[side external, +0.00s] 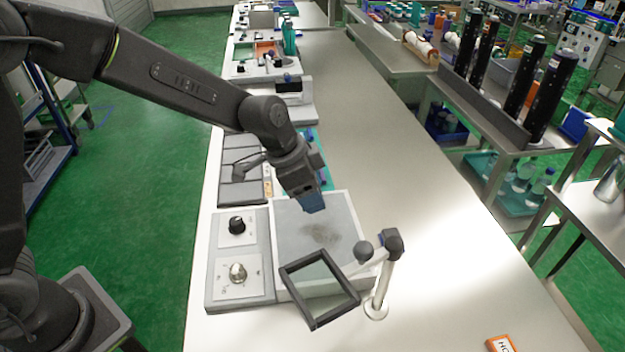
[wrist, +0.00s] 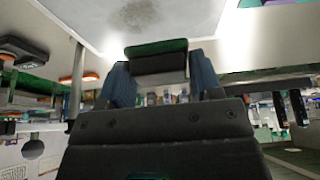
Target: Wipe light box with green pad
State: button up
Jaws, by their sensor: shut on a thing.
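The light box (side external: 343,218) stands on the near bench with a pale grey top panel. A dark smudge (side external: 321,234) marks the middle of the panel. My gripper (side external: 313,204) is over the rear part of the panel, behind the smudge. In the wrist view its blue fingers are shut on the green pad (wrist: 157,48), which has a green face and a dark body. The pad is hidden in the side view. The panel (wrist: 90,22) and smudge (wrist: 140,14) also show in the wrist view. I cannot tell whether the pad touches the panel.
A dark square frame (side external: 320,288) on a jointed arm with a white post (side external: 381,285) overhangs the panel's front edge. A control unit with a black knob (side external: 237,224) and a metal knob (side external: 237,272) adjoins the left side.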

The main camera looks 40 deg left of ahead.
aim_at(323, 226)
notch_tip(323, 226, down, 7)
jog(key=shift+r, duration=0.2)
jog(key=shift+s+d+f, duration=0.2)
jog(key=shift+s+d, duration=0.3)
jog(key=shift+d, duration=0.1)
jog(key=shift+c, duration=0.3)
jog(key=shift+s+d, duration=2.15)
jog(key=shift+w+a, duration=2.75)
jog(key=shift+w, duration=0.05)
jog(key=shift+w+d, duration=0.3)
jog(key=shift+d, duration=0.35)
jog(key=shift+s+d, duration=2.65)
jog(key=shift+s, duration=0.1)
jog(key=w+a, duration=0.5)
jog(key=shift+w+a, duration=0.1)
jog(key=shift+w+a+r, duration=0.15)
jog(key=shift+r, duration=0.5)
jog(key=shift+w+a+r, duration=0.1)
jog(key=shift+r, duration=3.35)
